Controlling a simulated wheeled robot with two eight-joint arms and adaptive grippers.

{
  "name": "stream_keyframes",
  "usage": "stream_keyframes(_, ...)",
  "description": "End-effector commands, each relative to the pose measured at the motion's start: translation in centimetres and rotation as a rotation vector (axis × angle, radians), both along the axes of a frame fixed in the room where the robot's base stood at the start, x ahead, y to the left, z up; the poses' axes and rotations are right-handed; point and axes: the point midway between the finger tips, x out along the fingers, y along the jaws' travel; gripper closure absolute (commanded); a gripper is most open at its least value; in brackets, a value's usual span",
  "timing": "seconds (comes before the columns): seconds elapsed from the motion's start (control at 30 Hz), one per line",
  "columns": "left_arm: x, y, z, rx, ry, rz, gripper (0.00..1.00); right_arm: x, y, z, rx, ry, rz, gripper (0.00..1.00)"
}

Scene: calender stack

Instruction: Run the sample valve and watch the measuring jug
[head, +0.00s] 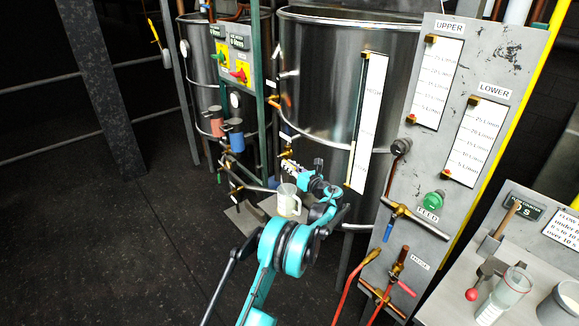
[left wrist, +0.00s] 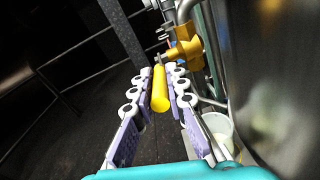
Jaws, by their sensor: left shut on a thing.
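The sample valve shows in the left wrist view as a brass body (left wrist: 184,50) with a yellow handle (left wrist: 160,90). My left gripper (left wrist: 162,85) is shut on the handle, with one linked finger on each side of it. In the head view my left gripper (head: 290,168) reaches in front of the large steel tank; its fingertips and the valve are small there. The translucent measuring jug (head: 288,204) stands below and beside the gripper, and partly shows in the left wrist view (left wrist: 217,128). Its liquid level is not readable. My right gripper is not in view.
The tank (head: 318,70) stands behind the jug. A grey panel (head: 405,200) with UPPER and LOWER gauges, a green FEED knob (head: 434,200) and hoses stands right. The dark floor at left is clear.

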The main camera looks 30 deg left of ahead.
Motion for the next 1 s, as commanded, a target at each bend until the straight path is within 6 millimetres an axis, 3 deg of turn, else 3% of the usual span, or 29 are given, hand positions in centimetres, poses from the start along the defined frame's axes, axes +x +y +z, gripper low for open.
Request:
stream_keyframes(0.6, 0.3, 0.7, 3.4, -0.364, 0.150, 0.002, 1.00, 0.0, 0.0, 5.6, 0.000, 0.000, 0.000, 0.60)
stream_keyframes(1.0, 0.5, 1.1, 3.9, -0.486, 0.201, 0.000, 1.00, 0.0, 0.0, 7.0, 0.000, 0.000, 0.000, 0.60)
